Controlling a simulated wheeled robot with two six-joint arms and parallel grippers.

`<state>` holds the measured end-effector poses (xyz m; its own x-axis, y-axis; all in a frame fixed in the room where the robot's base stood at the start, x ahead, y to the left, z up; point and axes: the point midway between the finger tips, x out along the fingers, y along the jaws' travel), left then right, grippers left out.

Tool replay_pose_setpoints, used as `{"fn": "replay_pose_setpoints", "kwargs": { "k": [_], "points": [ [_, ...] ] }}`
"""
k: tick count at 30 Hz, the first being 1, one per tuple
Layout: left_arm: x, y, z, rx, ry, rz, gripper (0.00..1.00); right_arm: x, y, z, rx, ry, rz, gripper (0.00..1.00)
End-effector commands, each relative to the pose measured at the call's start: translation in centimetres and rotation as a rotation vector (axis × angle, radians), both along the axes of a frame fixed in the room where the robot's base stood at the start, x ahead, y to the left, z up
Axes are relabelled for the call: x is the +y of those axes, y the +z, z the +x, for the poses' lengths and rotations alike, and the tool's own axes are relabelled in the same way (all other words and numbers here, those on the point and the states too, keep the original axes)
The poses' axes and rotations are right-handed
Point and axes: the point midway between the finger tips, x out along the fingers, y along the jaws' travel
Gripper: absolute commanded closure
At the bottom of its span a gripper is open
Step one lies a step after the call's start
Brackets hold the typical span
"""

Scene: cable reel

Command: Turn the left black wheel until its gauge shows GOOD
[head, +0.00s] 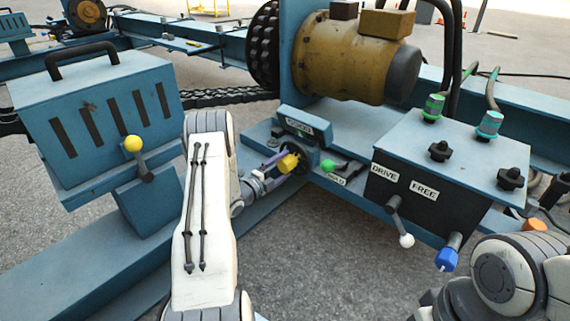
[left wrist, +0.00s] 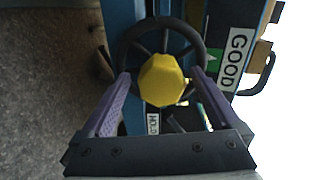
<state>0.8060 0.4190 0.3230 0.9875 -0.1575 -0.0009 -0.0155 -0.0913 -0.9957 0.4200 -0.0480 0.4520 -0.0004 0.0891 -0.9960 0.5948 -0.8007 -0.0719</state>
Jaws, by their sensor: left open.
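The black spoked wheel (head: 304,152) has a faceted yellow hub (head: 288,163) and stands by the labelled blue block in the middle of the head view. In the left wrist view, the wheel (left wrist: 160,23) shows face-on with its yellow hub (left wrist: 162,80) at the centre. My left gripper (head: 280,162) is open, its purple fingers (left wrist: 160,92) on either side of the hub; I cannot tell whether they touch it. A white GOOD plate (left wrist: 235,58) with a green patch beside it shows right of the wheel. No gauge needle is clear. My right gripper is out of view.
A green-knobbed lever (head: 327,165) sits close right of the wheel. A control box (head: 428,205) marked DRIVE and FREE stands further right, with black knobs and levers. A slotted blue box (head: 100,118) with a yellow-knobbed lever (head: 133,144) stands left. A yellow motor (head: 345,55) is behind.

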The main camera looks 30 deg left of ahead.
Motion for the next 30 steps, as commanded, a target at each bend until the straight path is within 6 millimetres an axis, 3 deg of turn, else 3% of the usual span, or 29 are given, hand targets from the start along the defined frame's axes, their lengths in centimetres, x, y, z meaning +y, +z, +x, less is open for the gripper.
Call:
{"fn": "replay_pose_setpoints", "kwargs": {
  "k": [6,13,18,30],
  "points": [
    [0.9,0.5,-4.5,0.004,0.007,-0.006,0.03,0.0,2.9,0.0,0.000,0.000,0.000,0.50],
    [1.4,0.3,-8.1,0.002,0.006,-0.004,0.03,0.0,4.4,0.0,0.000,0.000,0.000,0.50],
    [1.5,0.1,-9.0,0.001,0.003,-0.002,0.03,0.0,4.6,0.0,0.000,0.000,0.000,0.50],
    [1.5,0.0,-9.0,0.000,0.002,-0.001,0.03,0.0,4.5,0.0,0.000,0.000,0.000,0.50]
  ]
}}
